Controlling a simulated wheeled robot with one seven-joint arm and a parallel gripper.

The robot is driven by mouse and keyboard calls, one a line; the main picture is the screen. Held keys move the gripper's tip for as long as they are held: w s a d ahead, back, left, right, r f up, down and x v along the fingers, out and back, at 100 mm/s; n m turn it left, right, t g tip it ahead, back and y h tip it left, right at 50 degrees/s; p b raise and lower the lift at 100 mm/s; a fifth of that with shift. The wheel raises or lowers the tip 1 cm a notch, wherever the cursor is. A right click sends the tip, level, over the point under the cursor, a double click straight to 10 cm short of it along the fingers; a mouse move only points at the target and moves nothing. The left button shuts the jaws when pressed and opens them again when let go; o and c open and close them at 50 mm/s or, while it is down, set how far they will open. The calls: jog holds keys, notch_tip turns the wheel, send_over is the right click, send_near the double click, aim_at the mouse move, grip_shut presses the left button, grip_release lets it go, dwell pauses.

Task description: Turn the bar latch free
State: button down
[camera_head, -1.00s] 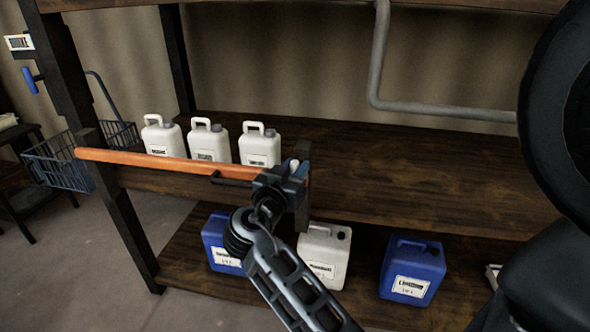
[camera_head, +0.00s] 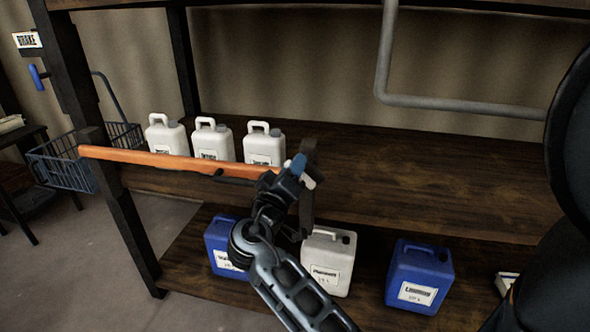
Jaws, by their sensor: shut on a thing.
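An orange bar (camera_head: 170,159) runs level across the front of the shelf, from the left post to a dark bracket (camera_head: 308,195) at its right end. The bar latch (camera_head: 297,166) shows as a small blue piece at that right end, tilted up to the right. My gripper (camera_head: 296,178) is at the latch, shut on it. My wrist and fingers cover most of the latch and the bar's end, so how far the latch is turned cannot be told.
Several white jugs (camera_head: 215,140) stand behind the bar on the middle shelf (camera_head: 430,170). Blue jugs (camera_head: 418,278) and a whitish jug (camera_head: 327,262) stand on the lower shelf. A wire basket (camera_head: 65,165) hangs at the left. The middle shelf's right part is clear.

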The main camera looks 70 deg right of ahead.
jog(key=n, duration=0.1)
jog(key=n+t, duration=0.1)
jog(key=n, duration=0.3)
jog(key=shift+w+f+h+p, duration=0.25)
jog(key=shift+f+h+p, duration=0.05)
jog(key=shift+f, duration=0.05)
jog(key=shift+w+f+n+t+p, duration=0.1)
jog(key=shift+f+n+t+p, duration=0.15)
jog(key=shift+n, duration=0.6)
jog(key=shift+s+n+t+p, duration=0.15)
jog(key=shift+n+t, duration=0.2)
jog(key=shift+n, duration=0.45)
jog(key=shift+w+f+n+t+p, duration=0.2)
jog(key=shift+n+t, duration=0.1)
jog(key=shift+n, duration=0.55)
jog(key=c, duration=1)
grip_release()
jog(key=shift+c, duration=0.2)
jog(key=shift+a, duration=0.1)
jog(key=b+v, duration=0.1)
jog(key=v, duration=0.6)
jog(key=shift+a+b, duration=0.35)
jog(key=shift+b, duration=0.05)
